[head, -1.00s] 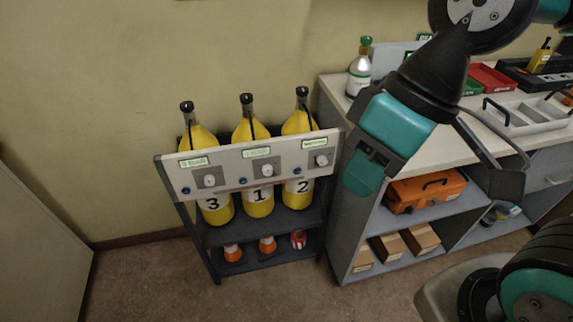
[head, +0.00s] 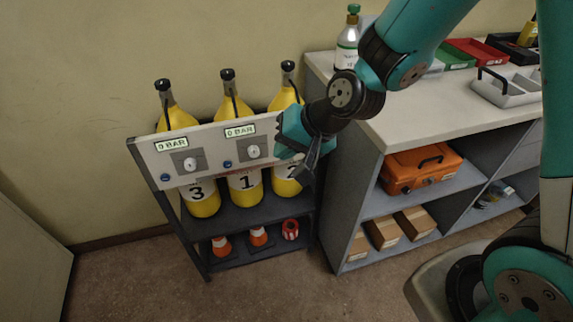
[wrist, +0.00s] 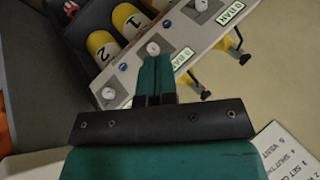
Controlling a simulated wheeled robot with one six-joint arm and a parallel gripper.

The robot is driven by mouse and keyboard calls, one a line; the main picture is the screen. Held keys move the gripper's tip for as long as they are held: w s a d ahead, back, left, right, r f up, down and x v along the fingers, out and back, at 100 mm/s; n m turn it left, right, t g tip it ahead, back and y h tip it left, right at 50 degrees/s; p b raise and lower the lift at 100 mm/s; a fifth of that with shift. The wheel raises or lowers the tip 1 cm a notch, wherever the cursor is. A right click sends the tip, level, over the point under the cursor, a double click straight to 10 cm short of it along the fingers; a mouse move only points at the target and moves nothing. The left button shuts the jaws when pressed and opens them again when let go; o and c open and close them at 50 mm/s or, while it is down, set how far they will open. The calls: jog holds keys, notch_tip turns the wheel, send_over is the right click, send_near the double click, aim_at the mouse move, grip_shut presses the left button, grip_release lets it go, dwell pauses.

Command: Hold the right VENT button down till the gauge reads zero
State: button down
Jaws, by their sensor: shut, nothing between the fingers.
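A pale panel (head: 208,150) runs across a rack of three yellow cylinders. The left gauge (head: 171,144) and middle gauge (head: 240,131) read 0 BAR. White round knobs sit on grey plates at the left (head: 190,164) and middle (head: 253,151), with small blue buttons (head: 227,164) beside them. My gripper (head: 283,138) is shut and empty at the panel's right end, hiding the right gauge and controls in the head view. In the wrist view my fingertips (wrist: 154,62) overlap the panel near the middle knob (wrist: 153,48); the right knob (wrist: 108,93) shows beside them. I cannot tell whether they touch.
Open floor lies in front.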

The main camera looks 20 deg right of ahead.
jog(key=w+d+f+m+t+h+b, duration=0.1)
jog(key=w+d+f+m+t+b, duration=0.1)
jog(key=f, duration=0.7)
jog(key=w+d+f+m+t+h+b, duration=0.1)
jog(key=w+d+f+m, duration=0.3)
jog(key=f, duration=0.6)
jog(key=shift+f+m+t+b, duration=0.3)
jog(key=shift+m+t+b, duration=0.3)
jog(key=shift+m, duration=0.3)
jog(key=shift+w, duration=0.2)
jog(key=w, duration=0.8)
jog(key=shift+w+p, duration=0.3)
jog(key=shift+p, duration=0.05)
jog(key=shift+w, duration=0.1)
jog(key=shift+w, duration=0.3)
